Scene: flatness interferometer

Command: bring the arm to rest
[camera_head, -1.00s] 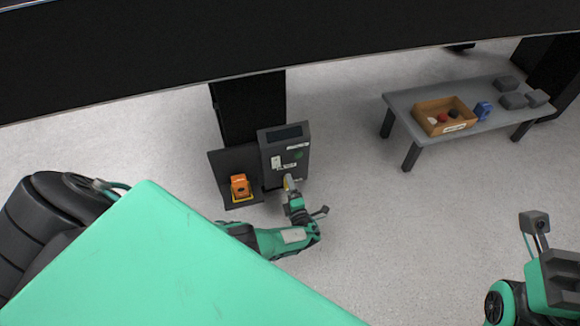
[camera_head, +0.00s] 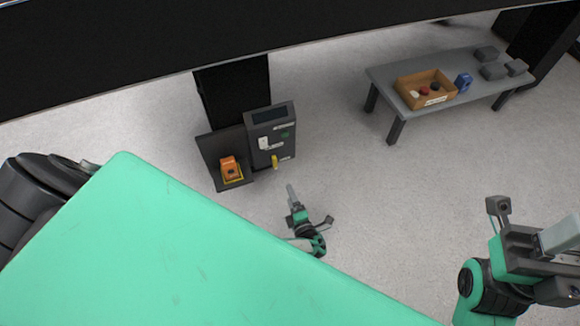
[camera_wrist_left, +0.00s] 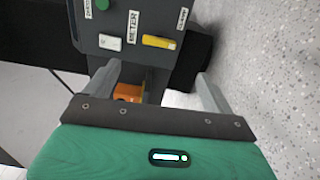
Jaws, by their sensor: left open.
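My left gripper (camera_head: 291,192) is in front of the dark grey instrument cabinet (camera_head: 284,116), apart from it, above the pale floor. In the left wrist view my left gripper (camera_wrist_left: 157,78) has its two grey fingers spread wide with nothing between them. The cabinet's front carries a yellow handle (camera_wrist_left: 158,42), a white switch (camera_wrist_left: 110,42), a green button (camera_wrist_left: 102,5) and a "METER" label. My right gripper (camera_head: 550,245) is at the lower right; its fingers are not clear enough to judge.
An orange device (camera_head: 229,167) sits on a yellow-marked base beside the cabinet. A grey table (camera_head: 385,79) at the upper right bears a wooden box (camera_head: 404,92) with small items, a blue object (camera_head: 463,82) and grey blocks (camera_head: 495,71). The floor between is clear.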

